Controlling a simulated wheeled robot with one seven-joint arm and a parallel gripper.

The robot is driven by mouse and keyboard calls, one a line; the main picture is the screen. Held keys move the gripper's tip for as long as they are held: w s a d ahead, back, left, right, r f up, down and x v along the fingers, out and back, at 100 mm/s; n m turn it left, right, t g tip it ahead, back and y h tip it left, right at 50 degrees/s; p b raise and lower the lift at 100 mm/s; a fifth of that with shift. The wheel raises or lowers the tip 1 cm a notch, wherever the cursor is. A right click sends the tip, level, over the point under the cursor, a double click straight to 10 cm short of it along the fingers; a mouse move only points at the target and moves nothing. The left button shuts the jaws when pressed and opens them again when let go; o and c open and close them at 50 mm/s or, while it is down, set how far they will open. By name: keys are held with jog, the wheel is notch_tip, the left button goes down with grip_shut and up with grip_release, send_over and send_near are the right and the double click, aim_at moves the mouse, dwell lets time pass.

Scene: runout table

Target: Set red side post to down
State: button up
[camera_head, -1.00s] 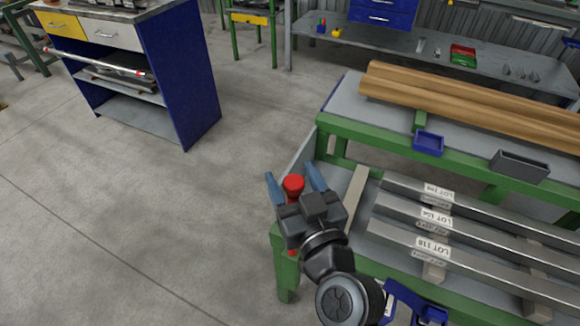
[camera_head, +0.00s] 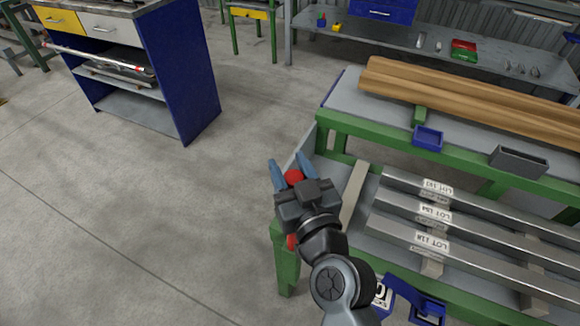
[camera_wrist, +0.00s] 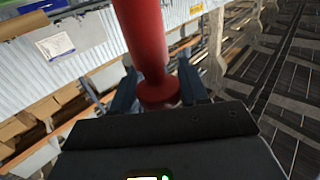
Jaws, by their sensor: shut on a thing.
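The red side post (camera_head: 293,177) stands at the left end of the green-framed runout table (camera_head: 287,262). Only its round top and a small red part lower down show in the head view; my gripper and wrist cover the rest. In the wrist view the red post (camera_wrist: 147,45) runs between the fingers, with its wider end near the gripper body. My gripper (camera_head: 291,166) is shut on the post, one blue finger on each side of it.
Several metal bars with lot labels (camera_head: 436,215) lie on the table to the right of my gripper. Open floor lies to the left.

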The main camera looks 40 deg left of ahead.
aim_at(295, 237)
grip_shut()
jog(key=shift+f, duration=0.1)
notch_tip(295, 237, down, 20)
jog(key=b, duration=2.3)
jog(key=shift+f, duration=0.1)
jog(key=o, duration=0.7)
grip_release()
jog(key=shift+o, duration=1.2)
jog(key=shift+b+v, duration=0.6)
jog(key=shift+v, duration=3.35)
